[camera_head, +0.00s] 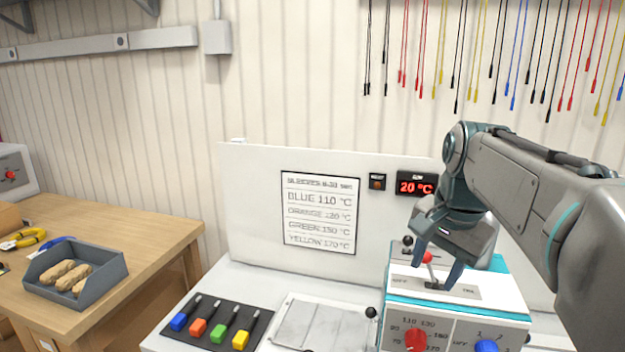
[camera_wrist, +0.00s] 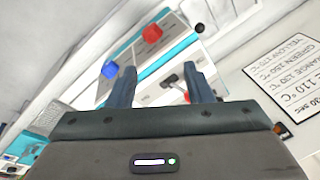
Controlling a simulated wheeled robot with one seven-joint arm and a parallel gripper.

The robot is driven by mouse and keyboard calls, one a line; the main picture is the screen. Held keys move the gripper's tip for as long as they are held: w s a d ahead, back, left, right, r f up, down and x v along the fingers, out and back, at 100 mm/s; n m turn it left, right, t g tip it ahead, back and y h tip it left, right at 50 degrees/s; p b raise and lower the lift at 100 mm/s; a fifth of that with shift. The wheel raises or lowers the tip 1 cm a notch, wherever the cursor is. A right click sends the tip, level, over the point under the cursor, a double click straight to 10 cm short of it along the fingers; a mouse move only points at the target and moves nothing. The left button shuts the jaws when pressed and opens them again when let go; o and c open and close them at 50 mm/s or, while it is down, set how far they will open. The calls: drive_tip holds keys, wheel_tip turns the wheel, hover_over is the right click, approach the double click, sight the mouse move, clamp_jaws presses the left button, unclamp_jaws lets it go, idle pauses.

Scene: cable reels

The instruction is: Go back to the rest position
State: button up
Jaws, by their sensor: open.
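My gripper (camera_head: 438,268) is open, with its two fingers pointing down over the top panel of a white and teal control box (camera_head: 500,290). A red-knobbed lever (camera_head: 427,257) on that panel stands between or close beside the fingers in the head view. In the wrist view the gripper (camera_wrist: 163,88) shows its two blue-grey fingers apart, with the lever slot (camera_wrist: 170,80) between them. Whether a finger touches the lever cannot be told. My arm comes in from the right.
A red knob (camera_head: 416,340) and a blue knob (camera_head: 486,346) are on the box front. A temperature list (camera_head: 318,212) and a 20 °C display (camera_head: 415,187) are on the white back panel. Coloured tools (camera_head: 220,325) lie in a dark tray; a grey bin (camera_head: 100,283) stands on the wooden table.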

drive_tip(key=s+a+f+n, duration=0.2)
drive_tip(key=s+f+n, duration=0.3)
drive_tip(key=s+f, duration=0.1)
drive_tip(key=s+a+f+n, duration=0.2)
drive_tip(key=s+f+n, duration=0.2)
drive_tip(key=s+f, duration=0.3)
wheel_tip(320, 180, down, 2)
drive_tip(key=shift+a+f+n+t, duration=0.1)
drive_tip(key=shift+a+n+t, duration=0.25)
drive_tip(key=shift+n+t, duration=0.05)
drive_tip(key=shift+c, duration=0.3)
idle(0.4)
drive_tip(key=shift+c, duration=0.8)
drive_tip(key=shift+d, duration=0.1)
